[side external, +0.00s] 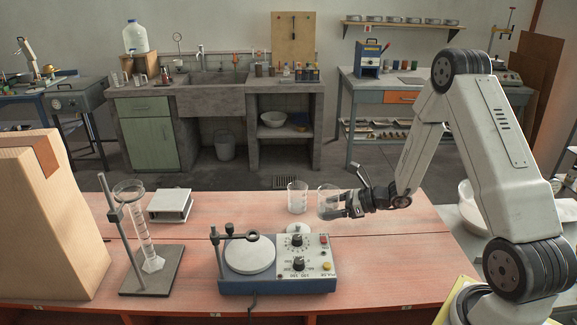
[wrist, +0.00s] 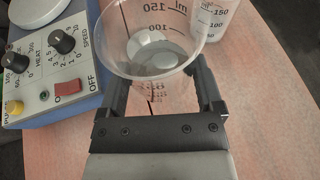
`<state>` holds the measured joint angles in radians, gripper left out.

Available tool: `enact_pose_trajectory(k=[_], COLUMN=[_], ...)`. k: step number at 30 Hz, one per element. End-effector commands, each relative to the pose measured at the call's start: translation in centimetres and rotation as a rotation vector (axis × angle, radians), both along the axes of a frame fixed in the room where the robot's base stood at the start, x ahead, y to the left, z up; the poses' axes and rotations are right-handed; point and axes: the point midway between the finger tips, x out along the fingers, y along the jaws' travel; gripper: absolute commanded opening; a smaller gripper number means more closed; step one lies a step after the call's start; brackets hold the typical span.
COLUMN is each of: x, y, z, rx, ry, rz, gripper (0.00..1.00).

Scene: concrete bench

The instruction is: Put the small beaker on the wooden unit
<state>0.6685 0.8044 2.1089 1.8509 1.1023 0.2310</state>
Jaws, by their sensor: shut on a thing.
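My gripper (side external: 342,205) is shut on a clear glass beaker (side external: 326,196) with volume marks, held roughly upright. In the wrist view its two fingers (wrist: 158,78) lie on either side of this beaker (wrist: 152,60). I cannot tell whether its base touches the surface below. A second clear beaker (side external: 297,196) stands just left of it; part of it shows at the top of the wrist view (wrist: 222,18). I cannot tell which beaker is smaller. The orange wood-topped unit (side external: 400,255) lies below them.
A stand with a glass cylinder (side external: 147,240), a white box (side external: 170,205) and a cardboard box (side external: 50,220) are left. The wood right of the stirrer is clear.

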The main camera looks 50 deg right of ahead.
Motion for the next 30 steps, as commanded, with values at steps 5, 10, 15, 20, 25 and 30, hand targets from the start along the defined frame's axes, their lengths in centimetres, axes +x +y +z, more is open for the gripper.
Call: enact_pose_trajectory(k=[5, 10, 15, 20, 25, 30], x=[0.0, 0.0, 0.0, 0.0, 0.0, 0.0], y=[0.0, 0.0, 0.0, 0.0, 0.0, 0.0], z=[-1.1, -1.3, -1.8, -3.1, -4.5, -4.8], rx=[0.001, 0.0, 0.001, 0.001, 0.0, -0.001], ry=[-0.001, -0.002, -0.001, 0.0, 0.0, -0.002], rz=[0.0, -0.001, -0.001, 0.0, 0.0, -0.001], gripper=[0.04, 0.04, 0.04, 0.04, 0.04, 0.04])
